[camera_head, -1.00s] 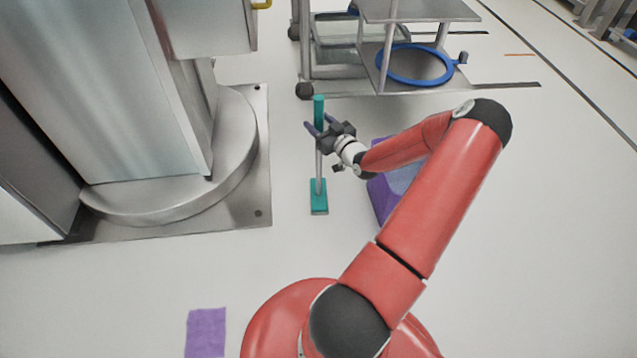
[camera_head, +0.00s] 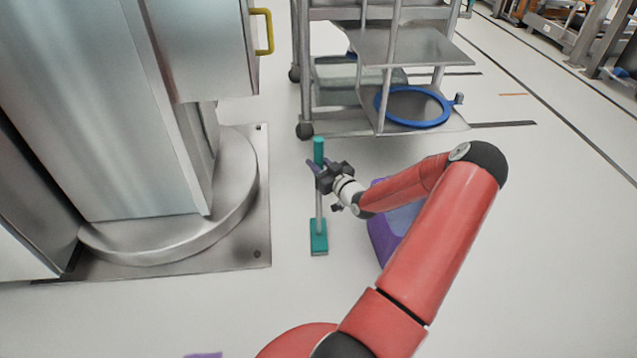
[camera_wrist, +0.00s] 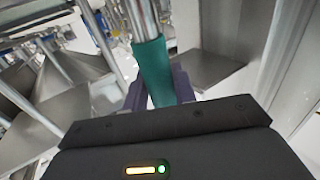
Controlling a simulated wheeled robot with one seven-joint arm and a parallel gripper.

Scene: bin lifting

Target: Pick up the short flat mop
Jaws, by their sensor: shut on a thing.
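The short flat mop has a green grip, a thin metal pole and a flat green head (camera_head: 319,240). It stands upright in the head view, with its head at or near the floor; I cannot tell whether it touches. In the wrist view, the green grip (camera_wrist: 152,65) lies between the purple fingers of my gripper (camera_wrist: 158,92). The finger contact is partly hidden behind the dark gripper body.
A metal cart (camera_head: 345,120) with a blue ring (camera_head: 418,120) on its lower shelf stands behind the mop. A large steel machine (camera_head: 150,130) with a round base is on the left. A purple bin (camera_head: 385,240) is partly hidden behind my arm.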

